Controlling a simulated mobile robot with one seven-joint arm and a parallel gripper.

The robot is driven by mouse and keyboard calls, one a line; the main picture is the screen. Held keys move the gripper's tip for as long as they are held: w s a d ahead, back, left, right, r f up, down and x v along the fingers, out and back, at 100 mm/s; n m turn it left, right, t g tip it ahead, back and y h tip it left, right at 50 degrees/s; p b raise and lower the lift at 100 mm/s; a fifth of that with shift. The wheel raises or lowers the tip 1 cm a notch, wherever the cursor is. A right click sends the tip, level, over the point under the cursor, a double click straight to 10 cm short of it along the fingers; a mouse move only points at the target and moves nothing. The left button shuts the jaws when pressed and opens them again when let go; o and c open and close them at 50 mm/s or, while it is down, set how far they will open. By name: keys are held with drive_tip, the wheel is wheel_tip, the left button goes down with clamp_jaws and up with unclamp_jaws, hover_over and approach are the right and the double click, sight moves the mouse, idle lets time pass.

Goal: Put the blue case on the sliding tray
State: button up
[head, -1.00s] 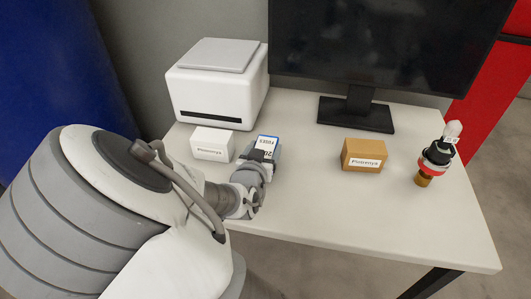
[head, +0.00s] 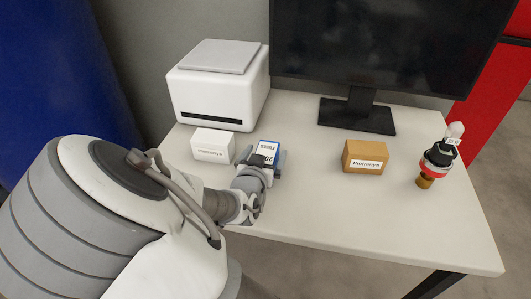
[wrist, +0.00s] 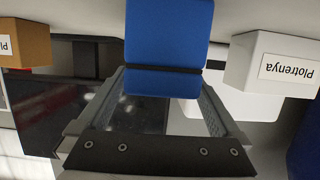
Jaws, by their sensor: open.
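The blue case (head: 268,148), with a white label on its top, lies on the white table, right of a white box. My gripper (head: 262,158) is low over the table at the case's near end. Its open fingers are on either side of the case and partly hide it. In the wrist view the case (wrist: 168,30) is a blue block with a dark band, between and just beyond the fingertips (wrist: 164,82). I cannot tell whether a finger touches it. I cannot make out a sliding tray for certain in either view.
A white box (head: 212,144) stands close left of my gripper, with a white printer-like machine (head: 218,90) behind it. A monitor (head: 357,110) stands at the back. An orange-brown box (head: 366,156) and a red-and-black lamp-like part (head: 437,160) are at the right. The table's middle front is clear.

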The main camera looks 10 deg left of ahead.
drive_tip(key=p+v, duration=0.3)
drive_tip(key=v, duration=0.8)
drive_tip(key=shift+s+p, duration=0.3)
